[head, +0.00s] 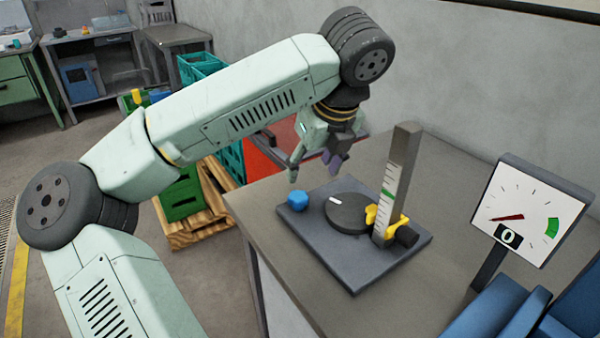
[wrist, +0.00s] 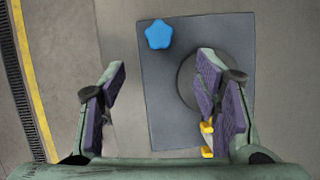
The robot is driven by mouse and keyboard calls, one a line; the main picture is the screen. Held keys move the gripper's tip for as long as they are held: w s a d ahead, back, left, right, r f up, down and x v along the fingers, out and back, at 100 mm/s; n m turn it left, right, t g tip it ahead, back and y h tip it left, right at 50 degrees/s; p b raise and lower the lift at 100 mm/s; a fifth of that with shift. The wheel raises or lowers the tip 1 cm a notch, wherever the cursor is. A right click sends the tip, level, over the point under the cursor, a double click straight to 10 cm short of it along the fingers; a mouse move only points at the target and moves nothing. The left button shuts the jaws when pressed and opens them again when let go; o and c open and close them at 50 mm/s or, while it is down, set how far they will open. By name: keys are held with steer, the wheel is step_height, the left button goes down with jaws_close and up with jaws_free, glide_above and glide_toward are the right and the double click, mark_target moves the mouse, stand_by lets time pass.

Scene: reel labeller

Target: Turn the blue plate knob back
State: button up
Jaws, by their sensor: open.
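In the wrist view the knob (wrist: 158,34) is star-shaped and lies ahead of the fingers, near the plate's top-left corner. My gripper (head: 312,170) is above the plate with nothing between its fingers. In the wrist view my gripper (wrist: 160,85) is open, its purple pads wide apart, with the knob beyond the tips and not touched. A dark round turntable (head: 347,214) with a white mark stands beside the knob, partly hidden by the right finger in the wrist view.
An upright scale post (head: 396,185) with a green mark and a yellow clamp (head: 388,221) stands on the plate. A dial gauge (head: 520,208) at the right reads 0, its red needle left of the green zone. Blue bins (head: 565,305) are front right. The table's left edge is near.

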mark_target(299, 196)
steer(key=p+x, duration=0.1)
steer(key=x, duration=0.2)
steer(key=p+x, duration=0.1)
steer(key=x, duration=0.3)
steer(key=p+x, duration=0.1)
steer(key=x, duration=0.3)
steer(key=shift+w+a+r, duration=0.15)
steer(key=shift+w, duration=0.15)
steer(key=c, duration=1.1)
steer(key=shift+c, duration=0.2)
steer(key=shift+b, duration=0.5)
